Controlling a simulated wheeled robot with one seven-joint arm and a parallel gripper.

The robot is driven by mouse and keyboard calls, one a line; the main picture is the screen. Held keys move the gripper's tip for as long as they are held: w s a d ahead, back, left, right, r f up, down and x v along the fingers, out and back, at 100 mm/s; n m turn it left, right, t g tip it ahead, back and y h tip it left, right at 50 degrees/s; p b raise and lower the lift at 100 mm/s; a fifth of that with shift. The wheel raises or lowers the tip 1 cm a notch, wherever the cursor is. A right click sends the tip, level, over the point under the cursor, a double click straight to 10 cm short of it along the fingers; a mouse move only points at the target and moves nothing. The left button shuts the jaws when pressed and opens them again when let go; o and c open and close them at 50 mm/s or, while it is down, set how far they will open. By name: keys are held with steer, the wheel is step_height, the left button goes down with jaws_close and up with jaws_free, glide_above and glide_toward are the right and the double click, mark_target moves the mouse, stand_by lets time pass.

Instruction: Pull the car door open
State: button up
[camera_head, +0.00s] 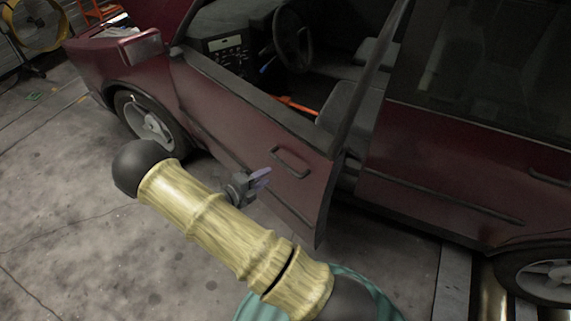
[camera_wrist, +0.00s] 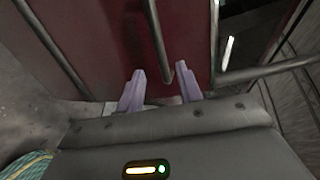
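The dark red front car door (camera_head: 245,140) stands ajar, with a gap between its rear edge and the car body. Its dark handle (camera_head: 290,162) is on the outer panel near that edge. My gripper (camera_head: 262,178) is just left of and below the handle. In the wrist view, the two pale purple fingers of my gripper (camera_wrist: 160,70) are apart and point at the red door panel (camera_wrist: 110,40). A dark bar, apparently the handle (camera_wrist: 158,40), reaches down between the fingertips. I cannot tell whether they touch it.
The rear door (camera_head: 460,150) is closed at the right. The front wheel (camera_head: 148,120) and side mirror (camera_head: 140,46) are at the left. The concrete floor (camera_head: 70,220) left of the door is clear.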

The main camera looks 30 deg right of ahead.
mark_target(284, 167)
steer(key=p+x, duration=0.2)
steer(key=x, duration=0.8)
jaws_close()
